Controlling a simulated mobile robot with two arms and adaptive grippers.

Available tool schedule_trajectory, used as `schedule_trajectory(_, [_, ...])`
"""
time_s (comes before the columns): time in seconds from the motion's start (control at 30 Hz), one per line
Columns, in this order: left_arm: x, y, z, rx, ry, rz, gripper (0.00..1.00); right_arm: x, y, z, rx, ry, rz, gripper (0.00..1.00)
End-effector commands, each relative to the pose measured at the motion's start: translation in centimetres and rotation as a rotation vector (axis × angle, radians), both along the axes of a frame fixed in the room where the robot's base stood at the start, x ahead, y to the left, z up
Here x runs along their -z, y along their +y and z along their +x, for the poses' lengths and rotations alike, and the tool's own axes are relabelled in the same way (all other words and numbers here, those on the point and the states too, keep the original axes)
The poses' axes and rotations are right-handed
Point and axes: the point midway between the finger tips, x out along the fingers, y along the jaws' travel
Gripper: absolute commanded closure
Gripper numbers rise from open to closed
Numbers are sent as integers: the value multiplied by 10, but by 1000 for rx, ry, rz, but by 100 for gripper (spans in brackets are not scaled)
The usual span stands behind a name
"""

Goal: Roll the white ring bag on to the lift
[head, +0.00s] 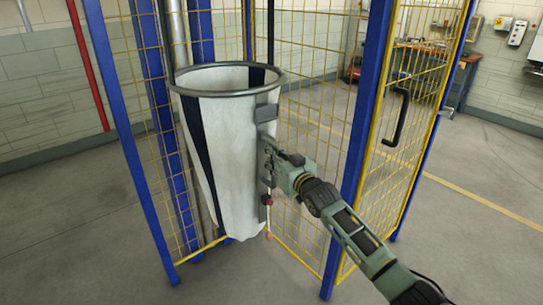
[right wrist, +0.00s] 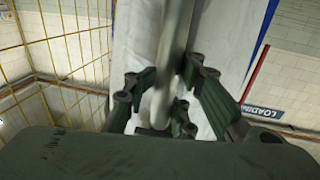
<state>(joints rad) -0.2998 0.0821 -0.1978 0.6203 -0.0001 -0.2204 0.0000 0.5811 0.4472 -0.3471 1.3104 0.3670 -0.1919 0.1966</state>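The white ring bag (head: 235,150) hangs open-topped from a grey ring (head: 228,80), with a dark blue stripe down its side. My right gripper (head: 273,158) is at the bag's right side, below the ring. In the right wrist view my right fingers (right wrist: 172,72) close around a grey upright bar (right wrist: 178,35), with the white bag cloth (right wrist: 140,40) behind it. The bag's foot and any wheels are not clearly visible. My left gripper is out of view.
A blue post (head: 362,130) and a mesh door with a black handle (head: 397,117) stand close to the right of my right arm. Another blue post (head: 125,130) stands to the left. Open grey floor (head: 75,235) lies at left. A workbench (head: 425,48) is at the back right.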

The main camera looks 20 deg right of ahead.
Motion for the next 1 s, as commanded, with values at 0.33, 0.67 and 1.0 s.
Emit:
schedule_trajectory(0.33, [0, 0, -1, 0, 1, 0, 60, 0, -5, 0, 8, 1, -5, 64])
schedule_trajectory(0.67, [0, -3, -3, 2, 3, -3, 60, 0, -3, 0, 4, 1, -3, 64])
schedule_trajectory(1.0, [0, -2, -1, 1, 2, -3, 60, 1, -7, -33, 3, 0, -5, 64])
